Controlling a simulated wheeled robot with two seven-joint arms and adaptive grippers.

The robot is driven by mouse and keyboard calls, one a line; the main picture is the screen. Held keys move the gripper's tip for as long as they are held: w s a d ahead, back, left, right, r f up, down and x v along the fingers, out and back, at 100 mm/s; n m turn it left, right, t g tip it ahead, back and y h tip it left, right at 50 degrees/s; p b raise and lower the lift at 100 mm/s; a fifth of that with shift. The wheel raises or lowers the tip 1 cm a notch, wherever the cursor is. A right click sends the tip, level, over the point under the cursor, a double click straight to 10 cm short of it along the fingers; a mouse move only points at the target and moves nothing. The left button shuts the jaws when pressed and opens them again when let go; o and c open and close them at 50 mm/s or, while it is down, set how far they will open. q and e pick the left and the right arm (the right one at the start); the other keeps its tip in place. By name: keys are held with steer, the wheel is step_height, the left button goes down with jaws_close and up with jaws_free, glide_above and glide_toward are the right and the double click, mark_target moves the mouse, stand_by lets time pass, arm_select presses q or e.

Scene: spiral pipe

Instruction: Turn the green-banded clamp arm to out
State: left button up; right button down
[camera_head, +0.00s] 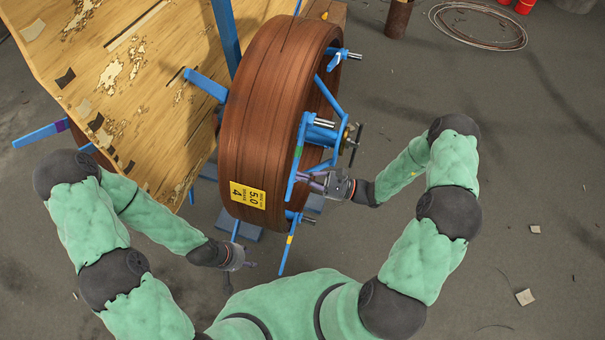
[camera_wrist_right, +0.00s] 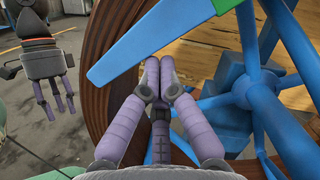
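The green-banded clamp arm (camera_head: 295,170) is a blue bar on the right face of the brown spiral pipe (camera_head: 265,120). Its green band shows near its middle in the head view and at the top edge in the right wrist view (camera_wrist_right: 225,6). My right gripper (camera_head: 312,180) is at the arm's lower part. In the right wrist view its purple fingers (camera_wrist_right: 159,66) are together, tips against or just beside the bar's edge; contact is unclear. I see nothing between them. My left gripper (camera_head: 248,262) is below the pipe, empty, its fingers (camera_wrist_right: 58,100) apart.
Other blue arms surround the hub (camera_head: 322,133), including a yellow-banded arm (camera_head: 288,242) close below my right gripper. A worn wooden board (camera_head: 130,80) stands left of the pipe. The floor (camera_head: 540,200) to the right is mostly clear.

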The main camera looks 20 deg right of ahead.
steer(key=s+a+r+m+t+h+p, duration=0.1)
steer(key=s+a+r+m+t+p, duration=0.15)
steer(key=r+m+p, duration=0.45)
steer(key=s+a+r+m+t+p, duration=0.1)
steer(key=s+a+r+m+p, duration=0.15)
steer(key=r+m+p, duration=0.45)
steer(key=w+d+r+m+t+h+p, duration=0.1)
steer(key=w+d+r+m+p, duration=0.1)
steer(key=r+m+p, duration=0.2)
steer(key=w+d+r+m+h+p, duration=0.1)
steer(key=r+m+p, duration=0.3)
steer(key=r+p, duration=0.5)
steer(key=shift+w+d+m+t+h+p, duration=0.5)
steer(key=shift+h+p, duration=0.3)
steer(key=shift+p, duration=0.95)
steer(key=shift+s, duration=0.1)
steer(key=shift+f, duration=0.15)
